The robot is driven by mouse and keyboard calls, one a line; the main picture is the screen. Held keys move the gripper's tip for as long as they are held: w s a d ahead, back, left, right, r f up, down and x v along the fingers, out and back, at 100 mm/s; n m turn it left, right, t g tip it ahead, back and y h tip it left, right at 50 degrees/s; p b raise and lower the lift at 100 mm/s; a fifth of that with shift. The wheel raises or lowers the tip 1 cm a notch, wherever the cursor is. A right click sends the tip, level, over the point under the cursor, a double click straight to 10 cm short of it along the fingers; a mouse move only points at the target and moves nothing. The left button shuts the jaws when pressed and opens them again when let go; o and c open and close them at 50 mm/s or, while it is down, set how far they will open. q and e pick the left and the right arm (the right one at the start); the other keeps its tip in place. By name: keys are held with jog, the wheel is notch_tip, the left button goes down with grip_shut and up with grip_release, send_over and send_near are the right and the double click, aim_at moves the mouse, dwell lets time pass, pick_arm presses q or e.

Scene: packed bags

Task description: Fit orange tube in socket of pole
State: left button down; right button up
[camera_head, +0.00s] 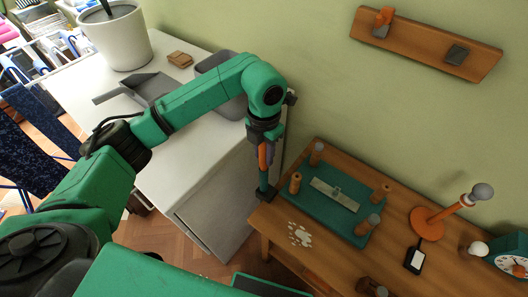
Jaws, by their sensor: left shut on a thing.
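My left gripper (265,138) points down beside the white cabinet, above the left corner of the wooden table. It is shut on the orange tube (262,156), which hangs upright below it, its upper part hidden by the jaws. Directly below the tube, in line with it, is a teal upright pole (263,181) with a dark block at its foot, at the table's corner. The tube's lower end appears to meet the top of the pole; I cannot tell whether it is inside the socket or just over it. My right gripper is not in view.
On the wooden table (285,213) are a teal tray (331,227) with several pegs, white pieces (299,235), an orange stand (428,224), a black-and-white device (415,257) and a clock (514,264). The white cabinet (207,187) carries a bucket (119,40) and a dustpan (146,87).

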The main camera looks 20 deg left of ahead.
pick_arm(q)
jog(key=shift+f+b, duration=0.65)
jog(key=shift+f, duration=0.2)
jog(key=c, duration=0.5)
grip_release()
jog(key=shift+r, duration=0.1)
jog(key=shift+r, duration=0.5)
notch_tip(320, 180, up, 8)
jog(key=shift+w+b, duration=0.1)
jog(key=shift+b, duration=0.85)
notch_tip(320, 180, up, 6)
jog(key=shift+f+p, duration=0.2)
jog(key=shift+p, duration=0.3)
jog(key=shift+f, duration=0.1)
